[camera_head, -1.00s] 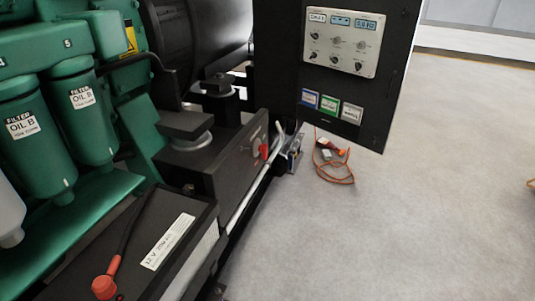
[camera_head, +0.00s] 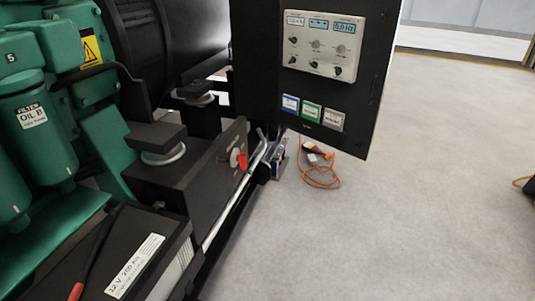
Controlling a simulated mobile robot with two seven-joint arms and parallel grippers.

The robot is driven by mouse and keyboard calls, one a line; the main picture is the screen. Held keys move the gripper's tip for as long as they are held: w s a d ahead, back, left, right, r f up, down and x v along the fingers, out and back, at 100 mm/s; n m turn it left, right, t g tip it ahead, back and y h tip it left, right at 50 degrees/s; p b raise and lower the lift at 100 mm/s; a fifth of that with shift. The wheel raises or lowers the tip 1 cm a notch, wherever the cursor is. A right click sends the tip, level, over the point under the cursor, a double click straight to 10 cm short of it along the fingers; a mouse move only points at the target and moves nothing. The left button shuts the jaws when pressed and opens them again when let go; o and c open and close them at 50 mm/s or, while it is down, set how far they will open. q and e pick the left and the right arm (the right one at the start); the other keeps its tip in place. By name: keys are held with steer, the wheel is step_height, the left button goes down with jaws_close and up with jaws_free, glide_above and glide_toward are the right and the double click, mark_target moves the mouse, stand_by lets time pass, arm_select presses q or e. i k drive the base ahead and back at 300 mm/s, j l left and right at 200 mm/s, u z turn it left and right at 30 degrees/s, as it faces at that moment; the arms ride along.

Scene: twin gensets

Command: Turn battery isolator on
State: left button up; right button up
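The battery isolator is a red switch handle (camera_head: 241,161) on a pale round plate. It sits on the side face of a dark box-shaped frame part (camera_head: 205,178), near the middle of the head view. The handle appears to hang tilted downward; its exact setting is too small to tell. A black battery (camera_head: 150,235) with a white "12 V" label is at the lower left, in front of the frame. Neither of my grippers is in view.
A black control cabinet (camera_head: 355,110) with a gauge panel overhangs at upper right of the isolator. Green engine filters (camera_head: 40,130) stand at left. An orange cable (camera_head: 320,180) lies on the floor behind the isolator. The grey floor (camera_head: 400,230) at right is open.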

mark_target(242, 158)
steer(key=i+l+z, duration=0.35)
steer(key=i+z, duration=0.35)
steer(key=i+l+z, duration=0.1)
steer(key=i, duration=0.5)
steer(key=i+l+z, duration=0.1)
steer(key=i, duration=0.45)
steer(key=i+l+u, duration=0.1)
steer(key=i+u, duration=0.4)
steer(key=i+l+u, duration=0.2)
steer(key=u, duration=0.3)
steer(key=i+l+u, duration=0.65)
steer(key=l+u, duration=0.3)
steer(key=i+l+u, duration=0.15)
steer(key=l+u, duration=0.35)
